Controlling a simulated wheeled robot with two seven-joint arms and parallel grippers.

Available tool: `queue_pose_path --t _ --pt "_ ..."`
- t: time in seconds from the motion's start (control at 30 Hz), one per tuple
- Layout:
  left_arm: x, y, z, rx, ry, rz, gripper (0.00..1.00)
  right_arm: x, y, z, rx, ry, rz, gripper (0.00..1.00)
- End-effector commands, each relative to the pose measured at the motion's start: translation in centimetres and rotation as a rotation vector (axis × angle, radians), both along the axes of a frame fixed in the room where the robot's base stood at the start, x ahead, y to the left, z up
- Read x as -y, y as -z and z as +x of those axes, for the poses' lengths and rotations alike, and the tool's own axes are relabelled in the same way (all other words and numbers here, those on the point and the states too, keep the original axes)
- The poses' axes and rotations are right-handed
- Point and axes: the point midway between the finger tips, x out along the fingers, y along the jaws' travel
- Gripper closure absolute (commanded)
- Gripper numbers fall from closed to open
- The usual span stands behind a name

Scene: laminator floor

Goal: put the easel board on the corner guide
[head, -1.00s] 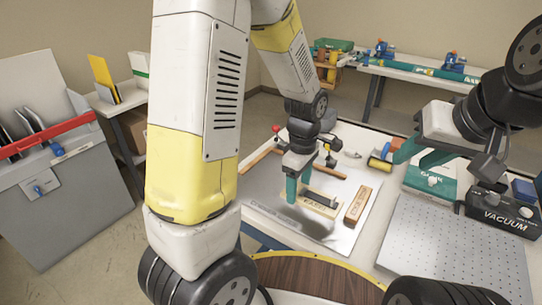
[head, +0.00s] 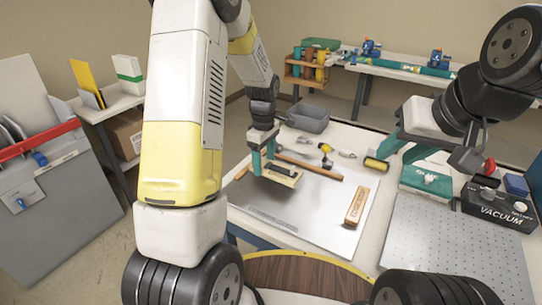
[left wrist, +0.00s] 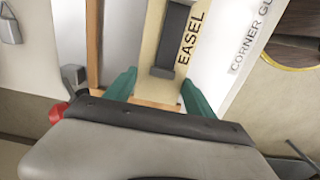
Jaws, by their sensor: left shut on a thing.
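The easel board (head: 290,182) is a pale wooden piece with a black bar. My left gripper (head: 263,160) is shut on it near the back left of the metal plate. In the left wrist view, the board (left wrist: 203,22), marked EASEL, lies between the teal fingers (left wrist: 155,95). The corner guide (head: 300,212) is a grey plate with wooden strips (head: 315,168) along its back and left; its lettering shows in the left wrist view. The board is close to the strips; whether it touches plate or strip is unclear. My right gripper (head: 400,152) is open and empty above the table's right side.
A wooden block (head: 357,205) lies on the plate's right part. A yellow roller (head: 376,164) and a small yellow-headed tool (head: 326,154) are behind it. A grey bin (head: 307,118) stands at the back. A perforated board (head: 445,245) and a vacuum box (head: 497,207) are at right.

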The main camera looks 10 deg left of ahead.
Motion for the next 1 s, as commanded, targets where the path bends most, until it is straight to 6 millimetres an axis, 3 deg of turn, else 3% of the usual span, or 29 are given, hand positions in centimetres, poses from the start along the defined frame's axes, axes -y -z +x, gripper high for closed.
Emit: queue_pose_path --t 0.2,0.43,0.8,0.83,0.93,1.0 --pt "-1.0 0.1 1.2 0.0 0.0 0.0 0.79 0.0 0.0 0.0 0.0 0.0 0.0 0.64" --pt "-1.0 3.5 1.1 -0.003 0.001 0.0 0.79 0.0 0.0 0.0 0.0 0.0 0.0 0.64" --pt "-0.9 4.0 1.1 -0.001 0.001 0.0 0.79 0.0 0.0 0.0 0.0 0.0 0.0 0.64" --pt "-0.9 4.0 1.2 -0.001 0.001 0.0 0.33 0.0 0.0 0.0 0.0 0.0 0.0 0.64" --pt "-0.9 3.9 1.2 0.0 0.001 0.0 0.15 0.0 0.0 0.0 0.0 0.0 0.0 0.64" --pt "-0.9 3.9 1.2 0.0 0.001 0.0 0.15 0.0 0.0 0.0 0.0 0.0 0.0 0.64"
